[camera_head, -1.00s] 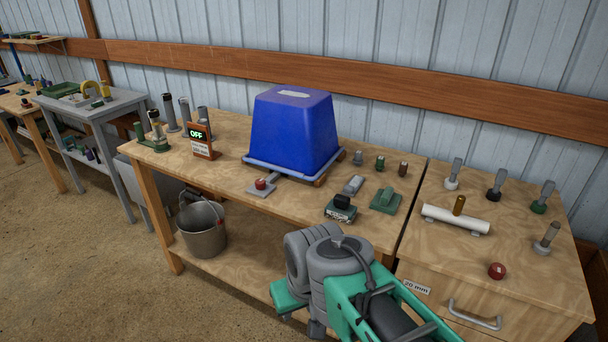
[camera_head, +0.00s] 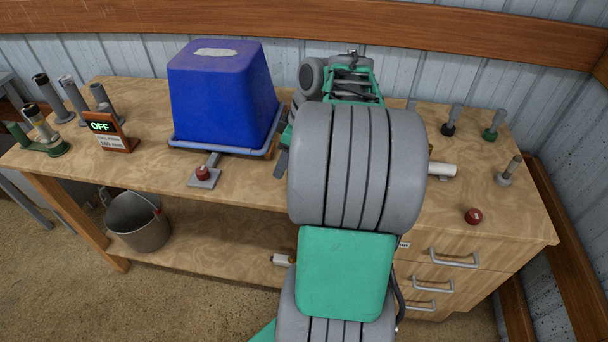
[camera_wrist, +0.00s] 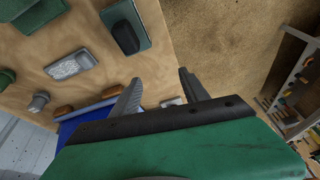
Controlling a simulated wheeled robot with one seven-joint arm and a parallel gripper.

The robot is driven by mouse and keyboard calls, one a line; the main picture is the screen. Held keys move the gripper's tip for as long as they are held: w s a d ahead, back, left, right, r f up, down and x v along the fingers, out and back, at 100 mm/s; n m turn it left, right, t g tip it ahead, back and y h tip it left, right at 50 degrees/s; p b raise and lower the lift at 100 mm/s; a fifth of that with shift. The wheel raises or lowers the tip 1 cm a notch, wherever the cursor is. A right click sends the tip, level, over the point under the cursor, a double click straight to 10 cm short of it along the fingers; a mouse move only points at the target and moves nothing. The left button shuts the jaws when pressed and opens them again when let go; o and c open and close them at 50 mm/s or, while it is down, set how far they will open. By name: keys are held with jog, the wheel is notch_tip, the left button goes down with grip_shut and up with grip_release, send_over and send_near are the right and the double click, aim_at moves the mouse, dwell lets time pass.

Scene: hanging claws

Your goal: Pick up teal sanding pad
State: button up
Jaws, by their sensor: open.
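In the wrist view, a dark teal pad with a black grip (camera_wrist: 127,28) lies on the tabletop at the upper left; it looks like the teal sanding pad. A greener block (camera_wrist: 34,18) lies further left, partly cut off by the frame. A grey pad (camera_wrist: 70,66) lies below them. My gripper (camera_wrist: 161,92) is open, with both fingers apart and nothing held between them. It is over the table's edge region, below and right of the teal pad in the picture. In the head view my arm hides the pads.
A blue upturned bin (camera_head: 222,95) stands on the workbench (camera_head: 150,165), close to my gripper. A red button on a grey plate (camera_head: 203,174) sits before it. An OFF sign (camera_head: 112,132) stands left. A white tube (camera_head: 441,170) and red ball (camera_head: 473,216) are right of my arm.

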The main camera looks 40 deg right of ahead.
jog(key=s+d+n, duration=0.2)
jog(key=s+d, duration=0.2)
jog(key=d, duration=0.4)
jog(key=shift+t+y, duration=0.3)
jog(key=x, duration=0.3)
jog(key=a+p+x, duration=0.1)
jog(key=x, duration=0.3)
jog(key=shift+r, duration=0.1)
jog(key=shift+w+f, duration=0.1)
jog(key=shift+f, duration=0.35)
jog(key=shift+c, duration=0.5)
grip_shut()
